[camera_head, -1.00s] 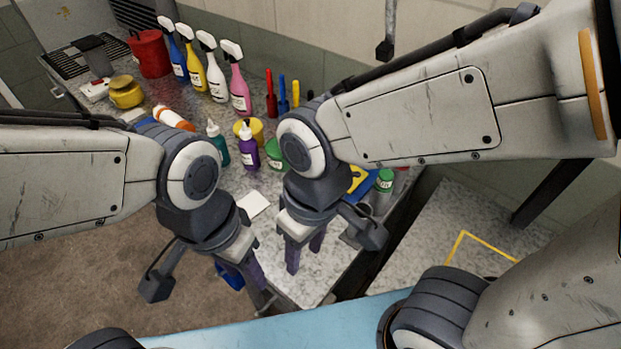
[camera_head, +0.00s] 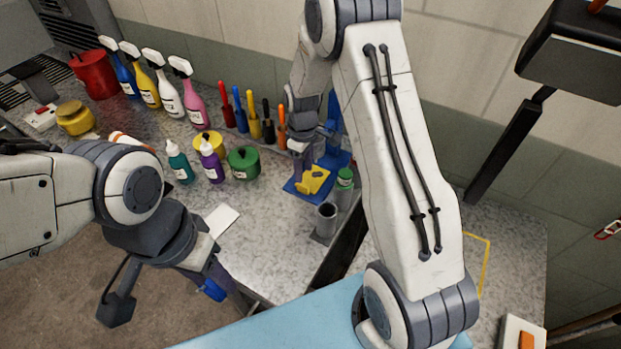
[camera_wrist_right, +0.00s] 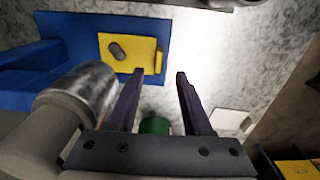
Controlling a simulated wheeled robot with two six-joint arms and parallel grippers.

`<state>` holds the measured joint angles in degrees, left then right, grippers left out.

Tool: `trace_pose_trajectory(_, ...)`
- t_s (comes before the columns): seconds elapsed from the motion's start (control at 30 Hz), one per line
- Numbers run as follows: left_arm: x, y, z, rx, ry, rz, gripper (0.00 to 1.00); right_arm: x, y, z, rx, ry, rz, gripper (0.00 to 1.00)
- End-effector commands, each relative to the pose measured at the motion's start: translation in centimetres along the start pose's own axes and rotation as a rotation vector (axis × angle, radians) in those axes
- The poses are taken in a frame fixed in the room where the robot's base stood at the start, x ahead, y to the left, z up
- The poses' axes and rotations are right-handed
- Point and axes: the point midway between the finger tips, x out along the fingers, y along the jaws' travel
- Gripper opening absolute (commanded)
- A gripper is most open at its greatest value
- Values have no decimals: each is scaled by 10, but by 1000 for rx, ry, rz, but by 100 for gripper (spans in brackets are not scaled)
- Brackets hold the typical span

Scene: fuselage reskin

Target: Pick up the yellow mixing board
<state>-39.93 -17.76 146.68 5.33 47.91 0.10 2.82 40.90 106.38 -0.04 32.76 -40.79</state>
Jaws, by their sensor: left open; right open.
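The yellow mixing board (camera_head: 313,181) lies on a blue tray (camera_head: 292,188) at the back right of the grey bench. In the right wrist view the board (camera_wrist_right: 140,57) is flat, with a dark round knob on it and a raised strip at its right edge. My right gripper (camera_wrist_right: 160,74) is open and empty; its fingertips appear just below the board's right edge in that view. In the head view my right gripper (camera_head: 302,168) is above the board's left part, mostly hidden by its arm. My left gripper (camera_head: 226,290) is open at the bench's front edge, away from the board.
A grey metal cup (camera_head: 326,216) and a green-lidded jar (camera_head: 345,182) stand beside the tray. A blue stand (camera_head: 333,125) rises behind it. Purple (camera_head: 211,160) and teal bottles and a green pot (camera_head: 243,163) are to the left. A white card (camera_head: 221,219) lies on clear bench.

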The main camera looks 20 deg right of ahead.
Motion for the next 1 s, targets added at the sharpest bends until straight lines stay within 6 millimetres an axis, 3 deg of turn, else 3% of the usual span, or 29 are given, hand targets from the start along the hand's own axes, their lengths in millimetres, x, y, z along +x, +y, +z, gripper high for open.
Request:
trace_pose_trajectory(0.27, -11, 1, -1, 2, 0, 0, 50, 20, -1, -1, 0, -2, -2, 50)
trace_pose_trajectory(0.6, -33, 2, -2, 6, 0, 0, 50, 61, 1, -5, 0, -1, -1, 50)
trace_pose_trajectory(0.9, -33, 2, -2, 6, 0, 0, 50, 67, 2, -5, 0, 1, 0, 50)
trace_pose_trajectory(0.97, -33, 2, -2, 6, 0, 0, 50, 67, 2, -5, 0, 1, 0, 31)
trace_pose_trajectory(1.0, -33, 2, -2, 6, 0, 0, 50, 67, 2, -5, 1, 1, 0, 16)
